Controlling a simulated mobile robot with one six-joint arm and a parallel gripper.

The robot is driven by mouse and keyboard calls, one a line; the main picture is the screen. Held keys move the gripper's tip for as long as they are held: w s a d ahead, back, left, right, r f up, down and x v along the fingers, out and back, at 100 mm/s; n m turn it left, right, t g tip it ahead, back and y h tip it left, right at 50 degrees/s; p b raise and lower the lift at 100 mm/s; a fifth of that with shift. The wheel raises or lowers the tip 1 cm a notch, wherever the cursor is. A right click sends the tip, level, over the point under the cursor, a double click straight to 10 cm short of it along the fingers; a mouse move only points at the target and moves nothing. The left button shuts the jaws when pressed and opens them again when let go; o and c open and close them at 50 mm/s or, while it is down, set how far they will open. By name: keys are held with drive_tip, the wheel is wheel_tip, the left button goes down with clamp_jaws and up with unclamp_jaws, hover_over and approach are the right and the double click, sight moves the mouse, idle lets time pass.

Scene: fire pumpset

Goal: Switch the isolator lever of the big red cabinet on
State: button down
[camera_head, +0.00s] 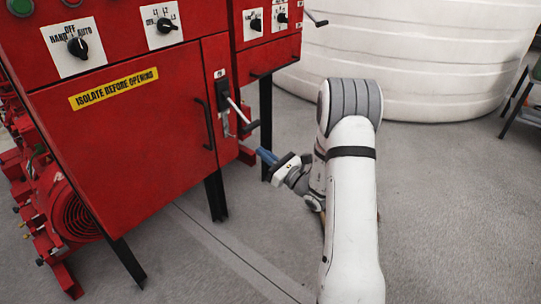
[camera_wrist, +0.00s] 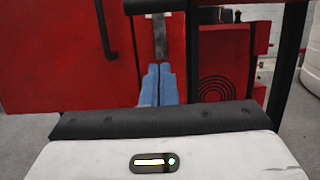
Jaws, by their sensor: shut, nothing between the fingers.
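The big red cabinet (camera_head: 130,150) stands at the left in the head view, with a yellow "ISOLATE BEFORE OPENING" label. Its isolator has a black housing (camera_head: 222,93) on the narrow right-hand panel. The pale isolator lever (camera_head: 238,110) slants out from it, down and to the right. Its on or off marks are too small to read. My gripper (camera_head: 265,155) is below and to the right of the lever, apart from it. Its blue fingers are together and empty. In the wrist view the gripper (camera_wrist: 159,84) points at the red front, below a grey metal strip (camera_wrist: 160,38).
A black door handle (camera_head: 207,125) is left of the isolator. A smaller red cabinet (camera_head: 268,40) with a crank adjoins behind. Black legs (camera_head: 266,120) stand below. A red pump motor (camera_head: 70,210) is at lower left, a white tank (camera_head: 400,55) behind.

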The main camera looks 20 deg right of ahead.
sight(241, 115)
drive_tip(key=w+a+r+b, duration=0.1)
drive_tip(key=w+a+r, duration=0.1)
drive_tip(key=r, duration=0.3)
drive_tip(key=shift+w+a+b, duration=0.15)
drive_tip(key=shift+w+b, duration=0.15)
drive_tip(key=shift+w, duration=0.35)
